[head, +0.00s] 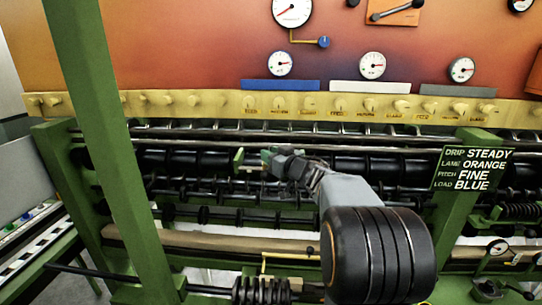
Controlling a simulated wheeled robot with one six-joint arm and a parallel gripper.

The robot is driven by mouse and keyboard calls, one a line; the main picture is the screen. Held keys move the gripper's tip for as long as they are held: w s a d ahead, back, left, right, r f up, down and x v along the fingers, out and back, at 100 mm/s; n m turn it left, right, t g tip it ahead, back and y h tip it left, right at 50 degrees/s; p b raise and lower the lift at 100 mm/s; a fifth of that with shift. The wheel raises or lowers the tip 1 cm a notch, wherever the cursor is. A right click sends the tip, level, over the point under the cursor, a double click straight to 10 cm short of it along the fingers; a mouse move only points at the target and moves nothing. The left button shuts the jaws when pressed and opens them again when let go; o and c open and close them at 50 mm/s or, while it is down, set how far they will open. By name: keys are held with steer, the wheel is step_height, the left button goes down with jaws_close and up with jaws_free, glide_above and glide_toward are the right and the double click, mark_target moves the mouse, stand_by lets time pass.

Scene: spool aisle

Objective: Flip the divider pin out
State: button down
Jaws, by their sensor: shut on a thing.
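My gripper (272,157) reaches in from the lower right to the dark roller rows of the green machine. Its fingers are small in the head view and closed around a small part at the rail, which I take to be the divider pin. The fingers hide most of the pin, so its angle cannot be made out. A small pale green upright piece (239,160) stands just left of the gripper, apart from it.
A green post (105,140) crosses the left side. A yellow strip (200,104) with several labelled knobs runs behind the rollers. A beige bar (215,242) runs below the rollers.

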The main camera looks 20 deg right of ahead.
steer(key=shift+r+p, duration=1.25)
steer(key=shift+r, duration=0.15)
steer(key=c, duration=0.9)
jaws_free()
steer(key=shift+f, duration=0.1)
steer(key=shift+o, duration=0.2)
steer(key=b+v, duration=0.3)
steer(key=v, duration=1)
steer(key=shift+s, duration=0.4)
